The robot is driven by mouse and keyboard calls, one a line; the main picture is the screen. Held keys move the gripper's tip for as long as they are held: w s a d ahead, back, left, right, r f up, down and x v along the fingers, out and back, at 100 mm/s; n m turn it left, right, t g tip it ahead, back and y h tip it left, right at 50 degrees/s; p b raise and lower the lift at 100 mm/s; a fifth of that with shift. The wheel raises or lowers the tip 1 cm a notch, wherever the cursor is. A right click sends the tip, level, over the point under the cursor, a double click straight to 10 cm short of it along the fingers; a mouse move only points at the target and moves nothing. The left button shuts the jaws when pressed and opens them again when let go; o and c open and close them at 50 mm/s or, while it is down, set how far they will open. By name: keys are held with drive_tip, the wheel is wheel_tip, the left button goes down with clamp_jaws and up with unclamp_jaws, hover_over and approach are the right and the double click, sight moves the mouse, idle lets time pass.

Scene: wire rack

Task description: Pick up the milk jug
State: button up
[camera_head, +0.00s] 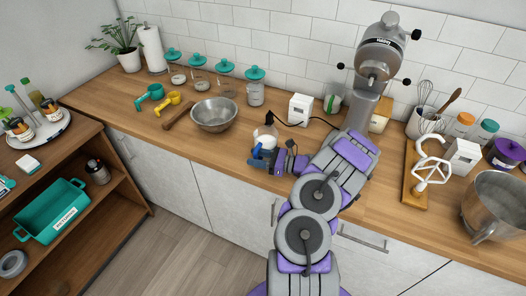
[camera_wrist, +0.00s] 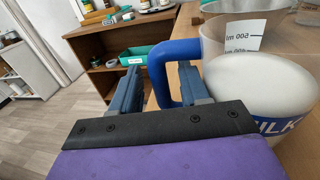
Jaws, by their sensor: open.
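The milk jug (camera_head: 266,136) stands upright on the wooden counter, left of my arm. In the wrist view the milk jug (camera_wrist: 258,90) fills the right side. It has a clear upper part with a "500 ml" mark, a white body and part of a "MILK" label. Its blue handle (camera_wrist: 158,72) loops out to the left. My gripper (camera_wrist: 160,75) is open, and the upright part of the handle shows between its two fingers. Whether a finger touches the handle cannot be told. In the head view my gripper (camera_head: 262,159) is beside the jug, with the fingertips hard to make out.
A metal bowl (camera_head: 214,114) and a rolling pin (camera_head: 180,117) lie to the left. A white box (camera_head: 300,108) stands behind the jug, and a stand mixer (camera_head: 380,62) is at the right. The counter's front edge runs close to my gripper.

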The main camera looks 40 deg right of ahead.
drive_tip(key=shift+w+a, duration=0.15)
drive_tip(key=shift+w, duration=0.1)
drive_tip(key=shift+c, duration=0.2)
clamp_jaws()
idle(0.4)
